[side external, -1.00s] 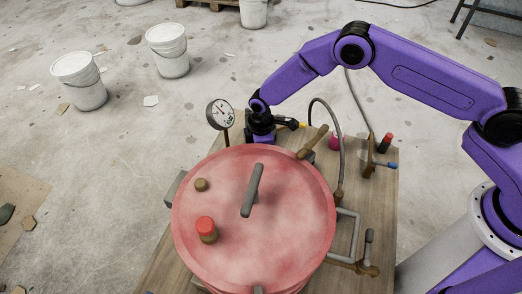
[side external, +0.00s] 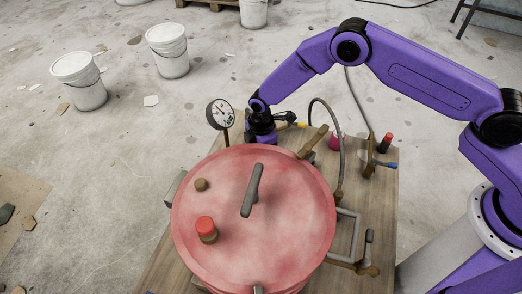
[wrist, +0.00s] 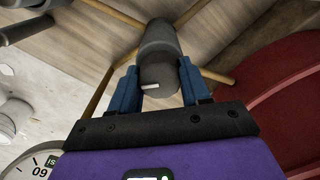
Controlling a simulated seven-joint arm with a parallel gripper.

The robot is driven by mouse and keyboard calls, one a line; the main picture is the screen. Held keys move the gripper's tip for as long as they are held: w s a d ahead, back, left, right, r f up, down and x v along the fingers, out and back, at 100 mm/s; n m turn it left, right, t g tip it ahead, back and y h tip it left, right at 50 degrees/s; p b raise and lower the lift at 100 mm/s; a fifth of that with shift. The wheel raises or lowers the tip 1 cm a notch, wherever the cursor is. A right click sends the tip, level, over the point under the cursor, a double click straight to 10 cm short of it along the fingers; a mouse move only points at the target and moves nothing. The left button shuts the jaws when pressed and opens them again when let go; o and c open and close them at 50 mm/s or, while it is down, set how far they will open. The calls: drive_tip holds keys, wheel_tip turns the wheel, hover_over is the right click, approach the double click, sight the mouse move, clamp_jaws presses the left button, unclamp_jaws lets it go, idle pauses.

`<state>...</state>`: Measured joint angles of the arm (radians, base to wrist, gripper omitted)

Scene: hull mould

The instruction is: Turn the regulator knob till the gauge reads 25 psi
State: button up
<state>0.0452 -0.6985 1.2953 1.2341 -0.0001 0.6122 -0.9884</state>
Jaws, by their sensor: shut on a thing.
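The regulator knob (wrist: 160,68) is a dark grey cylinder with a white mark near its near end. In the wrist view my gripper (wrist: 160,88) is shut on it, with one blue finger on each side. In the side view my gripper (side external: 263,138) points down behind the red pot, and the pot and my wrist hide the fingers and the knob. The round white gauge (side external: 220,114) stands on a stem just left of my gripper. Its needle is too small to read surely. A cut-off part of the gauge face (wrist: 38,165) shows in the wrist view.
The large pot with a red lid (side external: 285,215) stands close in front of my gripper on a wooden board (side external: 383,215). A grey hose (side external: 337,150) and a red-capped fitting (side external: 385,142) are to the right. White buckets (side external: 80,85) stand on the open floor.

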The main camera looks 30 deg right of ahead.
drive_tip(key=shift+n, duration=1)
drive_tip(key=o, duration=1.1)
drive_tip(key=shift+c, duration=0.2)
wheel_tip(320, 180, up, 18)
drive_tip(key=shift+f, duration=0.25)
